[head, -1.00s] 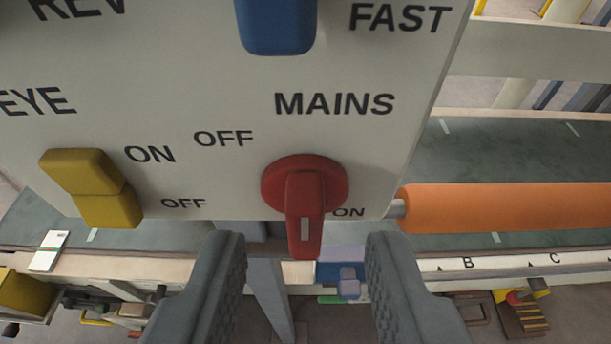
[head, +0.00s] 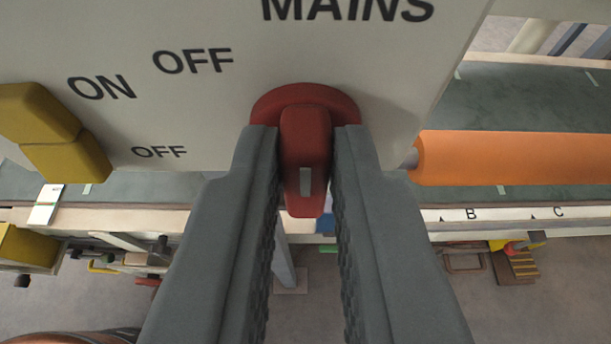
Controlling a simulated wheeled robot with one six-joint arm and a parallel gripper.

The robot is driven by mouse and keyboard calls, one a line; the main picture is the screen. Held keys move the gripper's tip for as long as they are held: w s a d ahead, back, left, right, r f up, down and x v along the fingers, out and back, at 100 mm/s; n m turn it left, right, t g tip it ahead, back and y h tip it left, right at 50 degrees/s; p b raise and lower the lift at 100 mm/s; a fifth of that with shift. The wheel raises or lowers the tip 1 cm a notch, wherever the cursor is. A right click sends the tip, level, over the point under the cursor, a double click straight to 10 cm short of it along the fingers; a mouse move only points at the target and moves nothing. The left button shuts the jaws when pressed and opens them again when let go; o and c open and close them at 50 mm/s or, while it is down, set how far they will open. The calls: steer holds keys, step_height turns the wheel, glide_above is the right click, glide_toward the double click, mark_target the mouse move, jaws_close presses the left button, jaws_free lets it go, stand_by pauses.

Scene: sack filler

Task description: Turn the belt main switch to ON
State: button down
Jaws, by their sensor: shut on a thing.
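The red rotary switch (head: 304,98) sits under the word MAINS at the lower edge of the pale panel (head: 215,120). Its bar-shaped handle stands vertical in the picture, with its pale mark at the lower end. My gripper (head: 306,145) is shut on the handle, one dark grey finger on each side. The OFF label (head: 193,61) shows to the upper left of the switch. The ON label beside the switch is hidden behind my right finger.
A yellow rocker switch (head: 52,135) with its own ON and OFF labels is on the panel at left. An orange roller (head: 515,158) lies close to the right of the panel. A green belt (head: 535,105) runs behind.

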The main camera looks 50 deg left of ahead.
steer(key=shift+w+d+f+m+g+y, duration=0.2)
steer(key=shift+w+f+m+g+y, duration=0.6)
steer(key=shift+m, duration=1.45)
steer(key=shift+s+d+r+m+g+y, duration=0.15)
steer(key=shift+s+d+m+g+y, duration=0.2)
steer(key=shift+m+y, duration=1.45)
steer(key=shift+w+d+f+m+g+y, duration=0.1)
steer(key=shift+w+f+m+g+y, duration=0.45)
steer(key=shift+m, duration=2.1)
steer(key=shift+s+r, duration=0.15)
steer(key=c, duration=1.4)
jaws_free()
steer(key=shift+c, duration=0.2)
steer(key=shift+d, duration=0.1)
steer(key=v, duration=1.7)
steer(key=shift+d, duration=0.2)
